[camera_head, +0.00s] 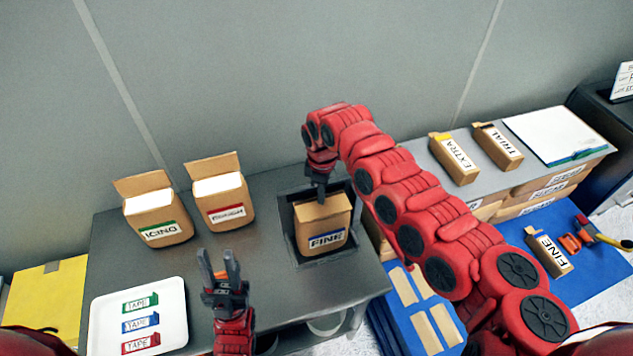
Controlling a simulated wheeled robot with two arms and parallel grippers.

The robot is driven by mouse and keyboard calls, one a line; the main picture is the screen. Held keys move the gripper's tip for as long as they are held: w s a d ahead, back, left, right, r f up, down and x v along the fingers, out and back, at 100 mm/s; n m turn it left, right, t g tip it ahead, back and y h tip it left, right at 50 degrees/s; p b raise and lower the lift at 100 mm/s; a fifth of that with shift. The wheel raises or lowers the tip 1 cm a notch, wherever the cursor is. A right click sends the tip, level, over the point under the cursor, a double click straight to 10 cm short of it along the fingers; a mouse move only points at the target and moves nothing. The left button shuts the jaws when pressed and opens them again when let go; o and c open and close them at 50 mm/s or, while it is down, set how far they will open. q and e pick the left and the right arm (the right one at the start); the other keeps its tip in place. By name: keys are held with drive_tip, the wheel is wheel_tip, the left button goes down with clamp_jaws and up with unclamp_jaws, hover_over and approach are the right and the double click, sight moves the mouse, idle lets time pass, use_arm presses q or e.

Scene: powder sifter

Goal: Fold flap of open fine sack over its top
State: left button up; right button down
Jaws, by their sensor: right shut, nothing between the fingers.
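The brown sack labelled FINE (328,240) stands upright in a dark recessed frame in the grey table. Its top shows brown, with no white contents in sight; the flap appears to lie over the top. My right gripper (320,192) is shut and empty, pointing down at the back edge of the sack's top. I cannot tell whether it touches the sack. My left gripper (219,268) is open and empty, in front and to the left of the sack, with its fingers pointing up in the picture.
Two open sacks, ICING (158,231) and a red-labelled one (226,212), stand at the left with raised flaps. A white tray (105,302) holds tape packs. Boxes labelled EXTRA (455,160) and TRIAL (498,148) stand at right. My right arm crosses the space right of the sack.

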drive_tip(key=shift+f, duration=0.45)
drive_tip(key=shift+r, duration=1.15)
wheel_tip(320, 180, up, 2)
drive_tip(key=shift+r+p, duration=0.1)
drive_tip(key=shift+p, duration=0.2)
wheel_tip(320, 180, up, 5)
drive_tip(key=shift+f, duration=0.2)
drive_tip(key=shift+s, duration=0.1)
